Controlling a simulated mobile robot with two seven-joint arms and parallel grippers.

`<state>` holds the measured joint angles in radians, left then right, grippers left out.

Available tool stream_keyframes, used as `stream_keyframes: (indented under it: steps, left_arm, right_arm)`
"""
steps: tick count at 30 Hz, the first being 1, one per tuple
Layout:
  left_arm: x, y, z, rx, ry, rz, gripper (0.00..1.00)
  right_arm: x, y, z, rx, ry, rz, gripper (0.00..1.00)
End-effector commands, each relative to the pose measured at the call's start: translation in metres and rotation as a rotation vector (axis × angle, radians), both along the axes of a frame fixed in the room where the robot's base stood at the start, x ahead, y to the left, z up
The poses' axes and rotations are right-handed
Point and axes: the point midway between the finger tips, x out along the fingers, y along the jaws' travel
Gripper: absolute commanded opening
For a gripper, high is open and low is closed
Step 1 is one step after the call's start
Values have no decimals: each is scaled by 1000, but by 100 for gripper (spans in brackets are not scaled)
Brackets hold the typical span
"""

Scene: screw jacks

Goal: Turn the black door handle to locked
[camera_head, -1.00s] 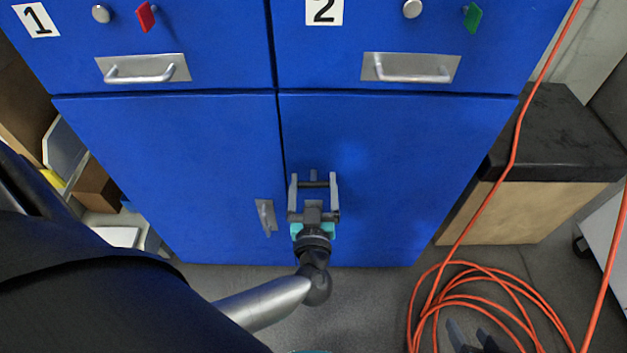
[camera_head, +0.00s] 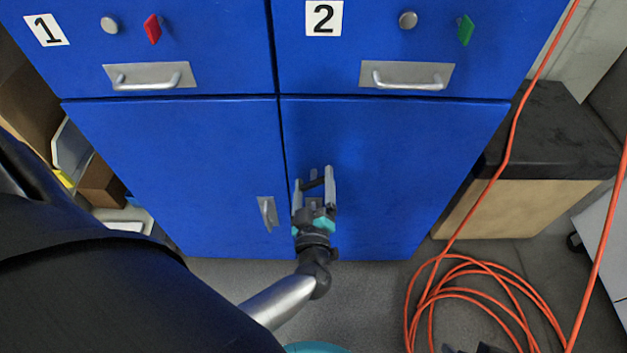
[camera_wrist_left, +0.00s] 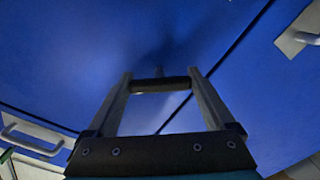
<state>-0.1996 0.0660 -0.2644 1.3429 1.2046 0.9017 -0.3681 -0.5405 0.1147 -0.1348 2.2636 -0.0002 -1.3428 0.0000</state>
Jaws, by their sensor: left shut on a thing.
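The black door handle (camera_head: 311,184) is a short dark bar on the right blue lower door (camera_head: 400,150), near the seam between the doors. My left gripper (camera_head: 313,176) is shut on it, with one finger at each end of the bar. The bar tilts in the head view, its right end higher. In the left wrist view, the black handle (camera_wrist_left: 160,84) spans between the fingertips of my left gripper (camera_wrist_left: 160,76). The handle's mount is mostly hidden. Dark tips at the bottom edge of the head view may be my right gripper (camera_head: 472,347); its jaws are unclear.
A grey metal handle (camera_head: 267,213) is on the left lower door, close to my left gripper. Above are drawers with silver pulls (camera_head: 408,79), round knobs and red and green tabs. An orange cable (camera_head: 430,290) hangs and coils on the floor at right, beside a black-topped box (camera_head: 550,130).

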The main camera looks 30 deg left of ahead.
Motion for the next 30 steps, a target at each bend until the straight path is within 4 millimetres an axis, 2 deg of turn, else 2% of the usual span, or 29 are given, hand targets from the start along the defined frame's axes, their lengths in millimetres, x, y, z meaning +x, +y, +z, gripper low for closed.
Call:
stream_keyframes:
  steps: [14,30]
  left_arm:
    - [0,0,-1,-389,-237,2,32]
    - [0,0,-1,-733,-448,1,32]
  right_arm:
    - [0,0,1,0,-1,0,50]
    - [-1,0,19,5,-28,-2,50]
